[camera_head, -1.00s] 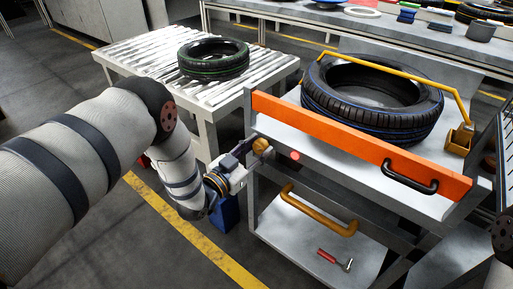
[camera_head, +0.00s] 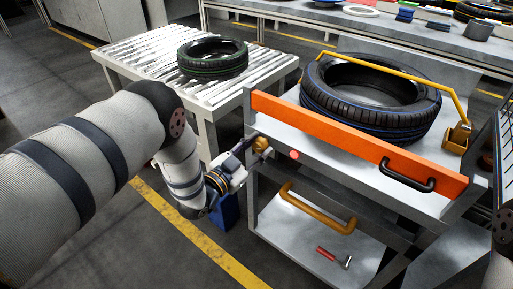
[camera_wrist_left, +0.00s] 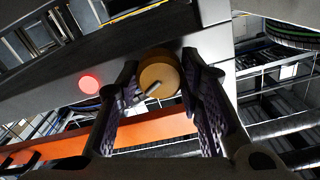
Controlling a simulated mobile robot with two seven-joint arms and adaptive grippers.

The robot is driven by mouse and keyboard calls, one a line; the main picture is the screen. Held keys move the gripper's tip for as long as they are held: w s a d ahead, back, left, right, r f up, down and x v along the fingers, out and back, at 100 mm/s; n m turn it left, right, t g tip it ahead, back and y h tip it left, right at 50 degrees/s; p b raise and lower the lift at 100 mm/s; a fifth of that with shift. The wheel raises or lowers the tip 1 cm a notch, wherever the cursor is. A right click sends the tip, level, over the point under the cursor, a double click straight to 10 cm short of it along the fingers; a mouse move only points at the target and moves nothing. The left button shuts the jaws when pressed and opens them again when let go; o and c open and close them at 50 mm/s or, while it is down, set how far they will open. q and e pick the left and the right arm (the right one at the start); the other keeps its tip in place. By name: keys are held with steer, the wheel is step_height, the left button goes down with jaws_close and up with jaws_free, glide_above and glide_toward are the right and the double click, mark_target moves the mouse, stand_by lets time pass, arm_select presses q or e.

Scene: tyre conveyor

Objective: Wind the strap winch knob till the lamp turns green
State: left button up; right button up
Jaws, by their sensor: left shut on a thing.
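The winch knob (camera_head: 261,143) is a yellow-brown round knob on the left end of the cart's front edge. A yellow strap (camera_head: 385,66) runs over the blue-lined tyre (camera_head: 372,112) on the cart. My right gripper is out of view.
An orange board (camera_head: 345,137) with a black handle (camera_head: 407,175) runs along the cart's front. A lower shelf (camera_head: 290,228) holds a red-handled tool (camera_head: 333,257). A roller conveyor (camera_head: 150,62) with another tyre (camera_head: 213,58) stands at the back left.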

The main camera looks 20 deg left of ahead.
arm_select(q)
steer(key=o, duration=1.2)
steer(key=shift+c, duration=0.2)
steer(key=v, duration=1.2)
